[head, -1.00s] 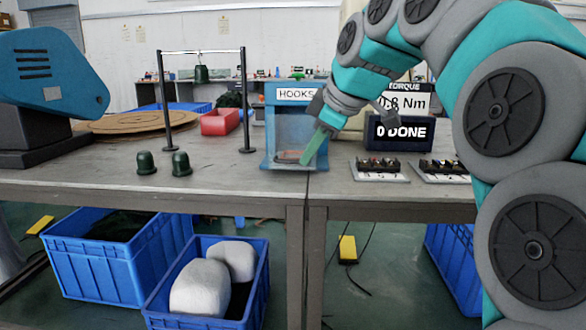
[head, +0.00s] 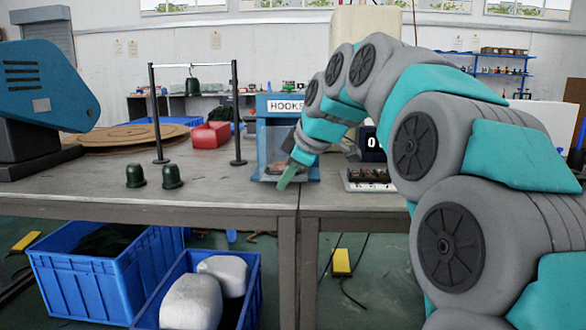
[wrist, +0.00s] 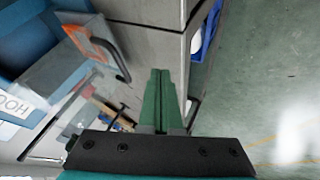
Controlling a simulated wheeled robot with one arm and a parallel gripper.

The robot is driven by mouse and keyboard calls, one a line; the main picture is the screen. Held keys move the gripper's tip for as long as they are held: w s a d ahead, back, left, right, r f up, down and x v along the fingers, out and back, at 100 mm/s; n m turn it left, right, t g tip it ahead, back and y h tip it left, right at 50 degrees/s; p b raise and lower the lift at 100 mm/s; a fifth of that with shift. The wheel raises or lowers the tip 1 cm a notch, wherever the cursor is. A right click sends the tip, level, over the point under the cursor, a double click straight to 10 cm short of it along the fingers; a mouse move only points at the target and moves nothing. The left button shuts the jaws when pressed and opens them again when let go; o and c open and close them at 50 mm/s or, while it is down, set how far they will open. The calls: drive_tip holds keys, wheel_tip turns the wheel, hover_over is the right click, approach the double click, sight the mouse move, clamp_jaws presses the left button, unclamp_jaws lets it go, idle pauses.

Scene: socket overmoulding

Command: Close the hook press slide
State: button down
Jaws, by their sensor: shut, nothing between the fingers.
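The hook press (head: 287,104) is a blue frame labelled HOOKS with a see-through front, standing on the table near its front edge. In the wrist view the press (wrist: 22,38) is at the left. An orange part with a dark, bent handle (wrist: 121,62) sticks out from it, left of my fingers and apart from them; how far the slide is out is hard to tell. My gripper (head: 283,187) has green fingers, pressed together and empty, low in front of the press. In the wrist view my gripper (wrist: 160,72) points along the table front. My arm hides the press's right side.
Two dark green domes (head: 135,176) and a black stand (head: 237,115) are left of the press. A red bin (head: 210,135) stands behind. A tray of small parts (head: 368,180) and a dark display are to the right. Blue crates (head: 100,280) sit below the table.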

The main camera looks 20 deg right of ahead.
drive_tip(key=shift+w+f, duration=0.25)
drive_tip(key=shift+w, duration=0.15)
drive_tip(key=shift+w+d+r, duration=0.2)
drive_tip(key=shift+w+d, duration=0.05)
drive_tip(key=shift+w, duration=0.5)
drive_tip(key=shift+w+d+r, duration=0.2)
drive_tip(key=shift+w+d, duration=0.05)
drive_tip(key=shift+w, duration=0.65)
drive_tip(key=w+d+p, duration=0.1)
drive_tip(key=w, duration=0.2)
drive_tip(key=w+d+p, duration=0.1)
drive_tip(key=w, duration=0.3)
drive_tip(key=w+d+p, duration=0.1)
drive_tip(key=w, duration=0.2)
drive_tip(key=shift+w+d+r+p, duration=0.2)
drive_tip(key=shift+w+p, duration=0.1)
drive_tip(key=shift+p, duration=0.1)
drive_tip(key=shift+w+d+f+p, duration=0.15)
drive_tip(key=shift+w+d+p, duration=0.15)
drive_tip(key=shift+w, duration=0.5)
